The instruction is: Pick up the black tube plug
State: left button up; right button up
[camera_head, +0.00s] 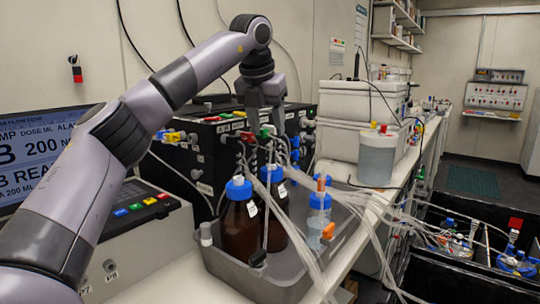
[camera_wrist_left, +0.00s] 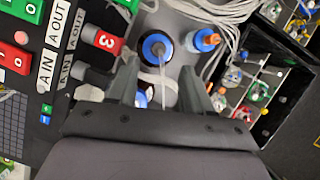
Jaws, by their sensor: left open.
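A small black piece (camera_head: 258,259) sits at the front wall of the grey tray, at the lower end of a pale tube; it looks like the black tube plug, but I cannot be sure. A dark, plug-like cylinder (camera_wrist_left: 97,76) also shows beside the red block in the left wrist view; I cannot tell if it is the same kind of part. My left gripper (camera_head: 264,124) points down above the brown bottles, in front of the black pump box. In the left wrist view its fingers (camera_wrist_left: 158,84) are apart, with a pale tube passing in view between them. My right gripper is out of view.
Two brown bottles with blue caps (camera_head: 239,189) stand in the grey tray (camera_head: 285,291), beside a smaller blue-capped bottle (camera_head: 320,204). Loose clear tubes drape over the tray's right side. The black pump box (camera_head: 205,150) stands behind. Black crates with vessels (camera_head: 516,262) are at right.

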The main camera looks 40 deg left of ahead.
aim_at(271, 151)
pick_arm(q)
jog(key=x, duration=0.7)
jog(key=shift+s+p, duration=0.15)
jog(key=shift+p, duration=0.15)
grip_shut()
